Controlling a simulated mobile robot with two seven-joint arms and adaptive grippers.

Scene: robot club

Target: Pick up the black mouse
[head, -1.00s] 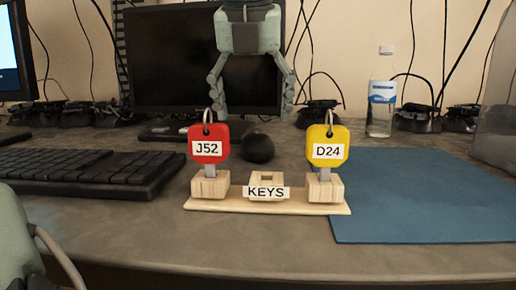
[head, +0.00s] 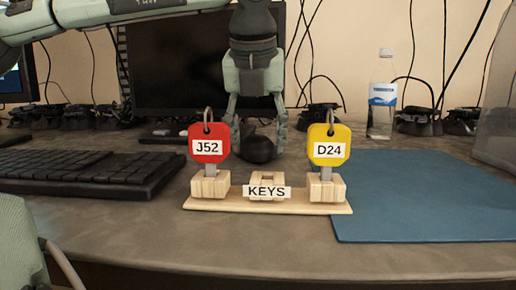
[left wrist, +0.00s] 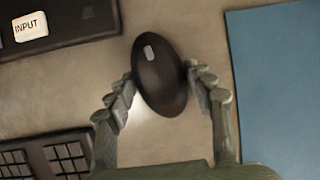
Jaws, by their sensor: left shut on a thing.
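The black mouse (head: 258,149) sits on the grey desk behind the key stand, in the middle of the head view. My left gripper (head: 256,138) reaches down over it from above. In the left wrist view the mouse (left wrist: 160,72) lies between the two fingers of my left gripper (left wrist: 158,82), one finger against each side, and the gripper is shut on it. I cannot tell any gap between mouse and desk. My right gripper is not in view.
A wooden key stand (head: 268,205) with a red J52 key (head: 209,131) and a yellow D24 key (head: 329,131) stands in front of the mouse. A keyboard (head: 85,172) is at left, a blue mat (head: 430,205) at right. A monitor (head: 180,65) and a bottle (head: 382,95) stand behind.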

